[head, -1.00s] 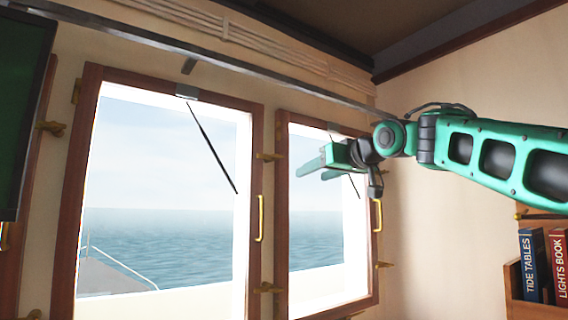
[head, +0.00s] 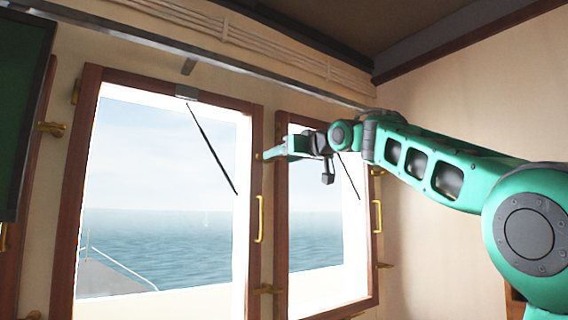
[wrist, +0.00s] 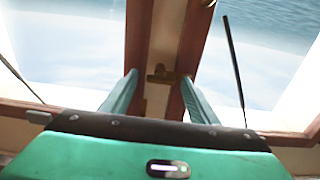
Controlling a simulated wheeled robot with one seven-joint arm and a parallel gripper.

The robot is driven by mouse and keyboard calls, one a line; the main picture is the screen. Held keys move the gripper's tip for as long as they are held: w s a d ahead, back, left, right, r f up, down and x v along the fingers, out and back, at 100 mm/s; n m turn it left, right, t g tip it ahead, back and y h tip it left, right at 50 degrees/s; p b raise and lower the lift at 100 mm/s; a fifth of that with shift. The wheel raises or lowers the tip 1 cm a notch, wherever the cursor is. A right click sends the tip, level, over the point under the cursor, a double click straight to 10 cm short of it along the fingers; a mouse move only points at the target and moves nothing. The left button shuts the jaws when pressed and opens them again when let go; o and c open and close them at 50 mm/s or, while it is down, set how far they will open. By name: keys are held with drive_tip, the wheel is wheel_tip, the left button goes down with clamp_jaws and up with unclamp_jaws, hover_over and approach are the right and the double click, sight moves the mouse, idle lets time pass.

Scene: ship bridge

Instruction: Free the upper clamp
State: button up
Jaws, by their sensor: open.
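The upper clamp is a small brass fitting on the frame strip between the two windows. My gripper (head: 268,153) is teal, open and empty, pointing left at the clamp. In the wrist view its fingers (wrist: 159,78) stand on either side of the clamp. I cannot tell whether either finger touches it.
A lower brass clamp (head: 268,290) sits on the same strip. The left window (head: 160,180) has a yellow handle (head: 260,219); the right window (head: 315,230) has another (head: 377,216). A dark screen (head: 22,110) hangs at the far left. A metal rail (head: 230,68) runs above the windows.

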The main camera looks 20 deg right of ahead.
drive_tip(key=shift+w+a, duration=0.1)
drive_tip(key=shift+w, duration=0.1)
drive_tip(key=c, duration=1.1)
drive_tip(key=shift+o, duration=0.2)
drive_tip(key=shift+d, duration=0.4)
drive_tip(key=shift+a, duration=0.15)
